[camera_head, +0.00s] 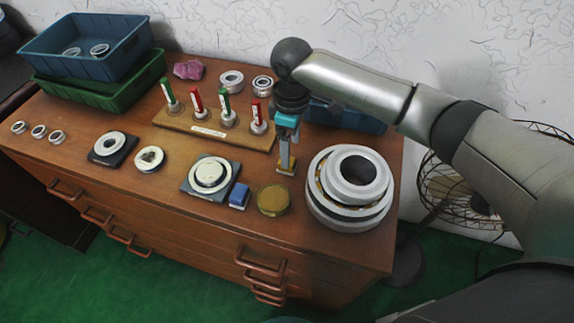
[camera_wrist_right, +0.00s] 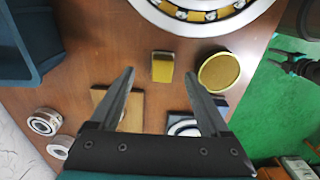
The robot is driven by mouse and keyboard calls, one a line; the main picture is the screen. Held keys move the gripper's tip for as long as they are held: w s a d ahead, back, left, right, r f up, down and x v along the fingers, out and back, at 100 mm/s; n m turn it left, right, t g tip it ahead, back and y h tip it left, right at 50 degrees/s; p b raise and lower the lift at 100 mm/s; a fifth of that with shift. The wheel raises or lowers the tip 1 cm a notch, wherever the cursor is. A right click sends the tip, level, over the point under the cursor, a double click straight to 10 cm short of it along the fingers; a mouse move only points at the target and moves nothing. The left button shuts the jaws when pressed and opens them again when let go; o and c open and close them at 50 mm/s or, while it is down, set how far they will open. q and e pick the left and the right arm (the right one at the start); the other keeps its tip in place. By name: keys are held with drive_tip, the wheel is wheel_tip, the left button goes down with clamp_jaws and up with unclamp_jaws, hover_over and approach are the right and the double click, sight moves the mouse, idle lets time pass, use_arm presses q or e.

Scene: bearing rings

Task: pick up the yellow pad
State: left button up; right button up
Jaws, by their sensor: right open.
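The yellow pad (camera_wrist_right: 162,66) is a small block with a yellow top, lying on the wooden cabinet top. In the head view only parts of the yellow pad (camera_head: 281,168) show, because my right gripper (camera_head: 285,162) is above and in front of it. In the wrist view my right gripper (camera_wrist_right: 160,74) is open, with a finger to either side of the pad's near end in the picture. Nothing is held between the fingers. I cannot tell how high they are above the pad.
A round yellow-topped tin (camera_head: 273,200) and a large bearing (camera_head: 349,188) lie close by. A blue block (camera_head: 239,196) and a ring on a dark plate (camera_head: 210,175) sit to the left. A wooden peg rack (camera_head: 187,122) and a blue bin (camera_head: 345,117) stand behind.

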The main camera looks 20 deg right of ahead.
drive_tip(key=shift+a+f, duration=0.1)
drive_tip(key=shift+f, duration=0.2)
drive_tip(key=f, duration=0.1)
drive_tip(key=f+b, duration=0.1)
drive_tip(key=f, duration=0.1)
drive_tip(key=f+b, duration=0.1)
drive_tip(key=shift+a+f, duration=0.25)
drive_tip(key=shift+a, duration=0.05)
drive_tip(key=shift+f, duration=0.15)
use_arm(q)
drive_tip(key=shift+w+f, duration=0.2)
drive_tip(key=shift+f, duration=0.7)
use_arm(e)
drive_tip(key=shift+c, duration=0.9)
use_arm(q)
drive_tip(key=shift+s, duration=0.15)
use_arm(e)
clamp_jaws()
